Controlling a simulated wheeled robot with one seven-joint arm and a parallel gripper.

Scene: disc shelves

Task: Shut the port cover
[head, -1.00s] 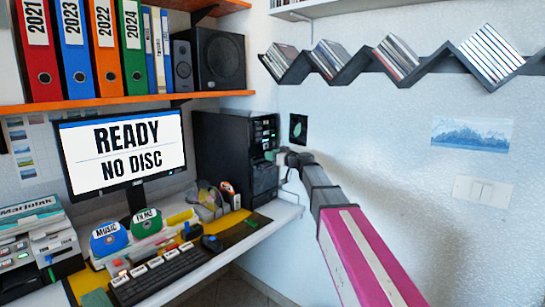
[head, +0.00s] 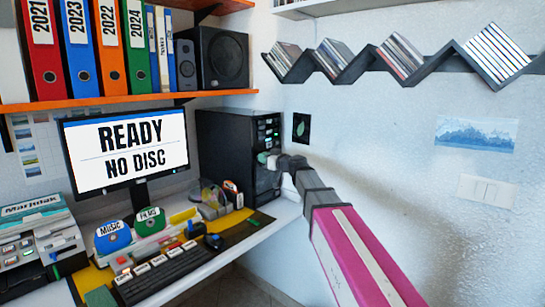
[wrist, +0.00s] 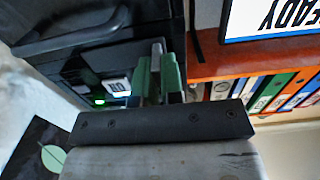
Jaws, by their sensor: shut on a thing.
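The black computer tower (head: 225,150) stands at the right end of the desk, its front with small lit panels facing right. My gripper (head: 263,158) is at the middle of that front. In the wrist view, the green fingertips of my gripper (wrist: 158,75) are close together against the dark tower (wrist: 90,62). A small grey piece, apparently the port cover (wrist: 157,48), shows between them. The fingers hide most of it, and I cannot tell how far it stands open. A lit label (wrist: 117,87) and a green light are beside the fingers.
The desk holds a keyboard (head: 160,274), disc holders and a monitor (head: 125,148) reading "READY NO DISC". An orange shelf (head: 130,100) with binders and speakers hangs above. A zigzag disc rack (head: 435,68) is on the right wall.

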